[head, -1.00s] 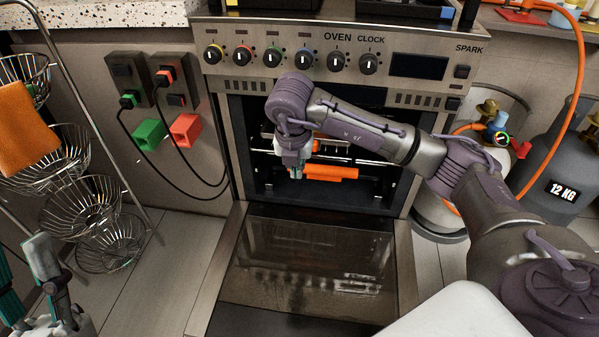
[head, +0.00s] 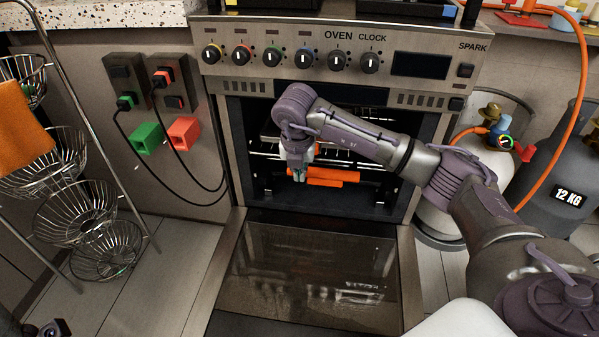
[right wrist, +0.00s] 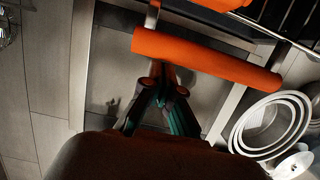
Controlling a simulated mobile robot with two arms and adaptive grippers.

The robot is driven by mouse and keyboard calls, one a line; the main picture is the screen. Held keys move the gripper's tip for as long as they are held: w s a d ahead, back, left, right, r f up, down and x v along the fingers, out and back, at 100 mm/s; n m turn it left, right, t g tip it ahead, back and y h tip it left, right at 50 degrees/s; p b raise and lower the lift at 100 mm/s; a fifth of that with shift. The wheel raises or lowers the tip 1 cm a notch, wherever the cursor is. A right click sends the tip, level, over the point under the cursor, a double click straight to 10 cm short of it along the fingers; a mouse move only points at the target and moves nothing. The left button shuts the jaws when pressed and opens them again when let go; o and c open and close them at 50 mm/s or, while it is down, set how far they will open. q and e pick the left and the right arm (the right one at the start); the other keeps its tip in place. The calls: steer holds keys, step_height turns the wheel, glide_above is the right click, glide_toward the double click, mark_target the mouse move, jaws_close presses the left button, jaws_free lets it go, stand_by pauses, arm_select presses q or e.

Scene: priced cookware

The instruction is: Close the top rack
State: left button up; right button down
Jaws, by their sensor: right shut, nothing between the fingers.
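The oven (head: 262,60) has its door (head: 305,270) folded down. Inside are wire racks (head: 350,156) with orange bar handles (head: 325,177). In the right wrist view one orange handle (right wrist: 205,58) crosses close to my fingers, and part of a second (right wrist: 228,3) shows at the top edge. My right gripper (head: 298,174) points down at the oven opening, at the left end of the handles. Its fingers are shut and empty, their tips (right wrist: 160,68) at the near handle's lower edge; I cannot tell whether they touch it. My arm hides part of the racks. My left gripper's fingers are out of view.
Wire baskets (head: 88,217) with an orange cloth (head: 20,125) stand at the left. Plugs and cables (head: 125,102) hang on the cabinet beside the oven. Gas cylinders (head: 545,165) with an orange hose stand at the right. The lowered door lies in front of the opening.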

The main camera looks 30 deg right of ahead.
steer(key=w+d, duration=0.2)
steer(key=w, duration=0.1)
steer(key=shift+w+d, duration=0.3)
steer(key=shift+d, duration=0.05)
steer(key=shift+s, duration=0.1)
